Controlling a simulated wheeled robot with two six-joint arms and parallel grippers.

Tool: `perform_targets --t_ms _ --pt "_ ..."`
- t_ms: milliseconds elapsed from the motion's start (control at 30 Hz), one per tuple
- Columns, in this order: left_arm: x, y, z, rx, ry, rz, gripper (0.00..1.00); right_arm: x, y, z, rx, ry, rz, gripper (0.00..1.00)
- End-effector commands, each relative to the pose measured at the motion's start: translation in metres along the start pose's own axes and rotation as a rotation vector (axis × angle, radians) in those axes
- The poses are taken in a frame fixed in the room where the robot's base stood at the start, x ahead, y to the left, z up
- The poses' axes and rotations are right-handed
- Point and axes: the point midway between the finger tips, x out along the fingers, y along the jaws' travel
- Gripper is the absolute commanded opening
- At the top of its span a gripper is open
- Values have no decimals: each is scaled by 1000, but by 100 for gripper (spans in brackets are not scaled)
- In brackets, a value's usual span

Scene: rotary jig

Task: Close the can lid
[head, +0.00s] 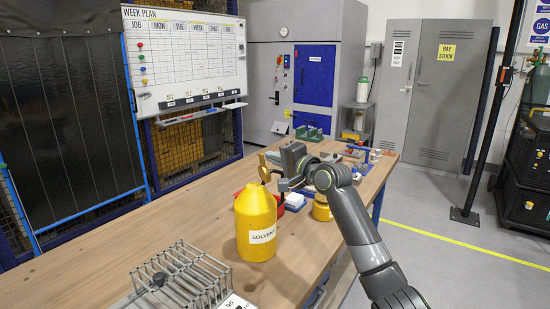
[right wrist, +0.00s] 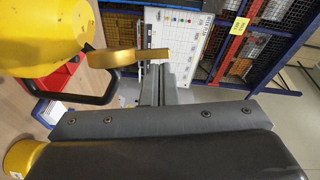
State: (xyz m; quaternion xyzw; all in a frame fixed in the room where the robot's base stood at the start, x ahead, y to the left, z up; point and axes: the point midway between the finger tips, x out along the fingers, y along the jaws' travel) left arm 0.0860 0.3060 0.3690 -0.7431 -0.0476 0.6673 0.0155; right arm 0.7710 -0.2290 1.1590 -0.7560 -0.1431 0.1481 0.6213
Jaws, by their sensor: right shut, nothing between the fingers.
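A yellow safety can (head: 256,228) labelled "SOLVENT" stands upright on the wooden bench. Its body also shows at the upper left of the right wrist view (right wrist: 38,35). The gold lid (head: 264,172) stands raised at the can's top, so the can is open. In the right wrist view the lid (right wrist: 115,58) appears nearly edge-on, beside the fingertips. My right gripper (head: 283,186) is shut and empty just right of the lid; its narrow fingers (right wrist: 160,72) show in the wrist view. I cannot tell whether they touch the lid. My left gripper is out of view.
A grey metal rack (head: 180,277) stands at the bench's near end. A red bin (head: 294,201) is behind the can, and a yellow container (head: 322,212) is under my right forearm. Small items crowd the far end. The bench's left side is clear.

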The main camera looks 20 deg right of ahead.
Motion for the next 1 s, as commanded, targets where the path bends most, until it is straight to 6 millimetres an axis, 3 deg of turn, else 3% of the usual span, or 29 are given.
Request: perform_targets --t_ms 567,1000 --pt "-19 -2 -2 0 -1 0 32 2 -7 10 -119 -2 29 0" --pt "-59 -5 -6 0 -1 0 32 10 -12 39 -460 -3 116 0"
